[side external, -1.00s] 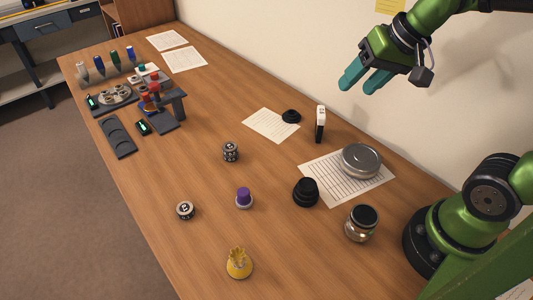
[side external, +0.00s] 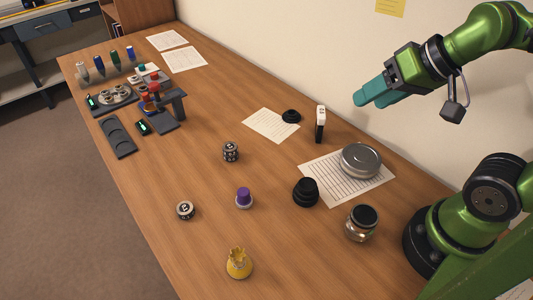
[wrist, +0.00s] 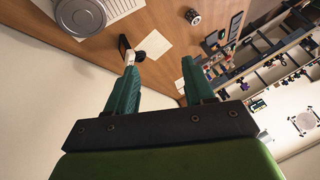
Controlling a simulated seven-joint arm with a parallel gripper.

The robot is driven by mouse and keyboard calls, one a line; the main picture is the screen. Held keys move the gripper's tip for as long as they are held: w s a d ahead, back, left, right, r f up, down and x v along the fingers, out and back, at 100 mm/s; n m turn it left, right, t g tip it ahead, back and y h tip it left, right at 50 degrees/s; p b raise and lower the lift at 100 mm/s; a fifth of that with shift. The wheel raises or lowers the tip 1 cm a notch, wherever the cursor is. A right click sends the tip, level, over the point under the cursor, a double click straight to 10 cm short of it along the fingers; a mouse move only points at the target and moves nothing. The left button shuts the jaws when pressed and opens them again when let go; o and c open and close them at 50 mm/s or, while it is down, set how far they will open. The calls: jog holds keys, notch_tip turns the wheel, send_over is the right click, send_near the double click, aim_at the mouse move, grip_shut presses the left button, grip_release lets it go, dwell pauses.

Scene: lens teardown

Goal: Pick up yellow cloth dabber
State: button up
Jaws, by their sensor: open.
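The yellow cloth dabber (side external: 239,264) stands upright on the wooden table near the front edge in the side external view, with a wide round base and a crown-like top. My gripper (side external: 360,100) is raised above the back of the table near the wall, far up and to the right of the dabber. Its teal fingers are apart and empty, which the wrist view also shows (wrist: 162,82). The dabber is not visible in the wrist view.
A purple-capped piece (side external: 244,198), a black stepped piece (side external: 305,192) and a glass jar (side external: 361,223) stand near the dabber. A round metal tin (side external: 361,160) sits on paper. A white-and-black upright item (side external: 320,124) is below my gripper. The table left of the dabber is clear.

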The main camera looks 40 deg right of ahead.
jog(key=o, duration=0.6)
jog(key=n+g+h, duration=0.2)
jog(key=n+g, duration=0.3)
jog(key=g, duration=0.2)
send_over(238, 254)
notch_tip(238, 254, down, 7)
notch_tip(238, 254, down, 11)
jog(key=shift+d+r, duration=0.1)
jog(key=shift+r, duration=0.1)
jog(key=shift+f, duration=3.25)
